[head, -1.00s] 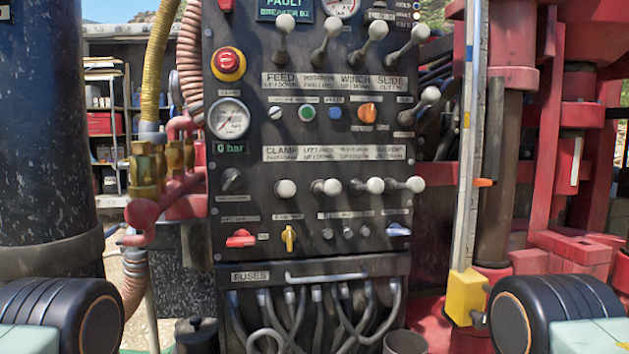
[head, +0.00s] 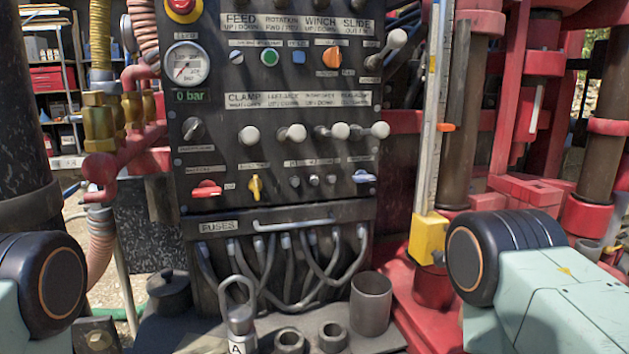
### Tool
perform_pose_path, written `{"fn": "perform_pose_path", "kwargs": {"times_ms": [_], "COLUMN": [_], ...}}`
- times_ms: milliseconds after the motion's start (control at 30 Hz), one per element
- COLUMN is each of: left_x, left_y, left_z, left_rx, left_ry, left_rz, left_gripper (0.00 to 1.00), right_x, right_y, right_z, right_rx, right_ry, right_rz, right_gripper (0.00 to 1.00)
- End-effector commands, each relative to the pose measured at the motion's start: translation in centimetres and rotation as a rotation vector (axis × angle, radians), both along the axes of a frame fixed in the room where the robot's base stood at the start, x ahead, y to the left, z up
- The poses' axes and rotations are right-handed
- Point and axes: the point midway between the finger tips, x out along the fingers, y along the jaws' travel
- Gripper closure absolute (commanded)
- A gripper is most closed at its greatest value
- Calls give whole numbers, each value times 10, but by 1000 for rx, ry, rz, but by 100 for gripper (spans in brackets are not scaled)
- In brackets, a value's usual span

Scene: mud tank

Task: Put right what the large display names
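The dark control panel (head: 285,135) fills the middle of the head view. The large display is above the frame now; a second ago its cut-off text read "FAULT" and what looks like "BREAKER B2". A cover labelled FUSES (head: 222,226) with a pale bar handle (head: 293,223) spans the panel's lower part. No part I can make out as breaker B2 shows. A red switch (head: 205,190) and a yellow switch (head: 255,187) sit above the cover. Only round black joints and pale links of my two arms show, at lower left and right; neither gripper is in view.
On the ledge below stand a padlock (head: 240,320) tagged A, a grey cup (head: 371,303), a dark lidded pot (head: 168,294) and two short rings. Grey cables (head: 300,265) hang under the cover.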

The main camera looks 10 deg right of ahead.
Motion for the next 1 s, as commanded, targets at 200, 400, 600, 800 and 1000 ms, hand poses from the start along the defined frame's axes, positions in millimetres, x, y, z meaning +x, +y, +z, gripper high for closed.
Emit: {"fn": "perform_pose_path", "kwargs": {"times_ms": [200,400,600,800,1000], "left_x": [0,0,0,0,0], "left_y": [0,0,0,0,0], "left_z": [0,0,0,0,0], "left_rx": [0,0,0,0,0], "left_ry": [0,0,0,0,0], "left_rz": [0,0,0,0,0], "left_gripper": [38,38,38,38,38], "right_x": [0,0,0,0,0], "right_y": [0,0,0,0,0], "right_z": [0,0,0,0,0], "right_rx": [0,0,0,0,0], "right_ry": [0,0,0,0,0], "right_rz": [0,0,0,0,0], "right_gripper": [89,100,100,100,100]}}
